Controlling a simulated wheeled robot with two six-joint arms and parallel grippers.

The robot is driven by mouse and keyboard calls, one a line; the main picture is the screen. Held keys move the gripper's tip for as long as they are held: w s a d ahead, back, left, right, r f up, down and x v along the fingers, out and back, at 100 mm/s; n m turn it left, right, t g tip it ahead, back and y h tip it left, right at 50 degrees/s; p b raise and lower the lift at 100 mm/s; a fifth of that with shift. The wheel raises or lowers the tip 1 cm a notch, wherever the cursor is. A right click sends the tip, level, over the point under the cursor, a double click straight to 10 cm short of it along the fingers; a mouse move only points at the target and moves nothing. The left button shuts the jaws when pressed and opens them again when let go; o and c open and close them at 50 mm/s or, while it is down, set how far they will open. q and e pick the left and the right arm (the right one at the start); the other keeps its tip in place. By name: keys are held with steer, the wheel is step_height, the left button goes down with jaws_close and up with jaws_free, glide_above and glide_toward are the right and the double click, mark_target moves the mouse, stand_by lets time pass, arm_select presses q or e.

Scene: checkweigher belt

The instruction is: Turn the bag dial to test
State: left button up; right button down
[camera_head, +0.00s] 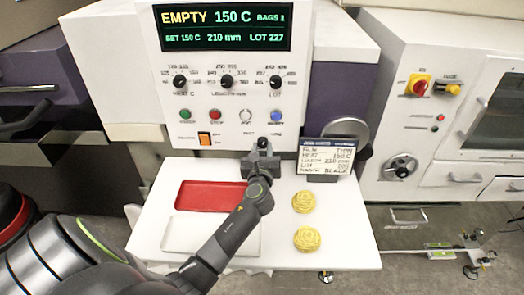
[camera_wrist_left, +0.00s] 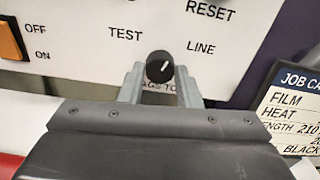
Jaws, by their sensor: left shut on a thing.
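The bag dial (camera_wrist_left: 159,66) is a small black round knob on the white panel, between the words TEST at left and LINE at right. Its white mark points up and to the right, toward the LINE side. My left gripper (camera_wrist_left: 160,84) is shut on the dial, with one grey finger on each side of it. In the head view my left gripper (camera_head: 262,148) reaches the lower right of the panel and hides most of the dial. My right gripper is not in view.
A job card (camera_head: 326,158) stands right of the gripper. A red tray (camera_head: 207,195), a white tray (camera_head: 190,236) and two yellow coiled items (camera_head: 305,202) are on the white shelf. An orange switch (camera_head: 204,139) and several coloured buttons sit on the panel left of the gripper.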

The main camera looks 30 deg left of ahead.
arm_select(q)
steer(key=n+b, duration=0.2)
steer(key=n, duration=0.3)
steer(key=shift+n+b, duration=0.85)
steer(key=shift+n, duration=1.65)
steer(key=shift+r, duration=0.1)
steer(key=o, duration=1)
steer(key=shift+w, duration=0.1)
steer(key=shift+c, duration=0.2)
